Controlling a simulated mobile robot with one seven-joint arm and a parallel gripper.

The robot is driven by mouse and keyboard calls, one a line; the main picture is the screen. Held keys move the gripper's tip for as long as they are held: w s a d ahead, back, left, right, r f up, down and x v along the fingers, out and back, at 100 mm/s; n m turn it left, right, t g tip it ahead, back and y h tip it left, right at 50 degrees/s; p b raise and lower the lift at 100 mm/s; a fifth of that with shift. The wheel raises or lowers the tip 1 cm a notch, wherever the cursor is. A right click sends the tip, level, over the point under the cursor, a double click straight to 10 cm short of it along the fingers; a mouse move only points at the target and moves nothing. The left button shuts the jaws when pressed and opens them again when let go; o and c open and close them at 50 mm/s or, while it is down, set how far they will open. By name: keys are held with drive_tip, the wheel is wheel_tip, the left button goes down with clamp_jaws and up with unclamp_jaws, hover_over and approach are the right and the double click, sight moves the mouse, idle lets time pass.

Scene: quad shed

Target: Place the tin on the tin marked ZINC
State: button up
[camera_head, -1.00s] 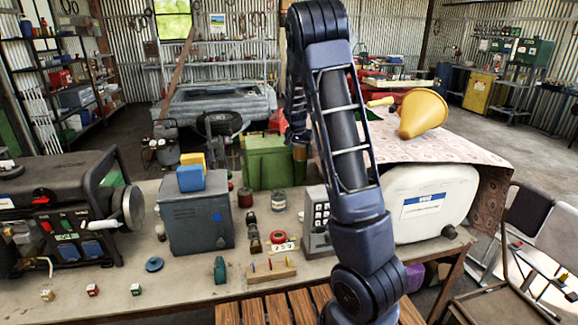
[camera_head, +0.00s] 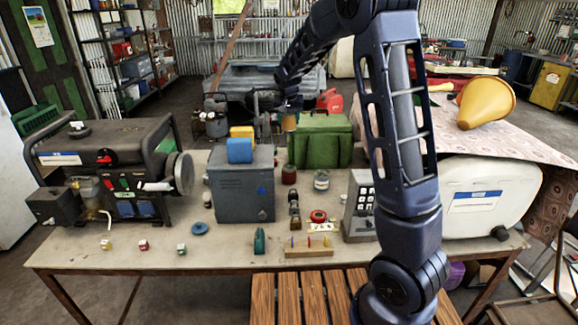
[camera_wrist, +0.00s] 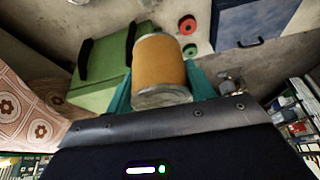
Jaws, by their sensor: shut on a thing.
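My gripper (camera_head: 290,104) is shut on an orange-yellow tin (camera_head: 289,123), held in the air near the left end of the green box. In the wrist view the tin (camera_wrist: 160,66) sits between teal fingers (camera_wrist: 160,92), its metal rim toward the camera. On the table below stand a dark red tin (camera_head: 289,174) and, to its right, a grey tin with a pale label (camera_head: 321,180). Their lettering is too small to read, so I cannot tell which says ZINC. Round red things (camera_wrist: 187,24) show past the held tin in the wrist view.
A green box (camera_head: 325,142) stands behind the tins. A grey case (camera_head: 243,190) with blue and yellow blocks on top is left of them. A keypad device (camera_head: 360,205) and a white container (camera_head: 480,200) stand to the right. Small items lie in front.

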wheel_tip(320, 180, down, 19)
idle(0.6)
drive_tip(key=shift+f, duration=0.1)
drive_tip(key=o, duration=1)
drive_tip(key=v, duration=1.2)
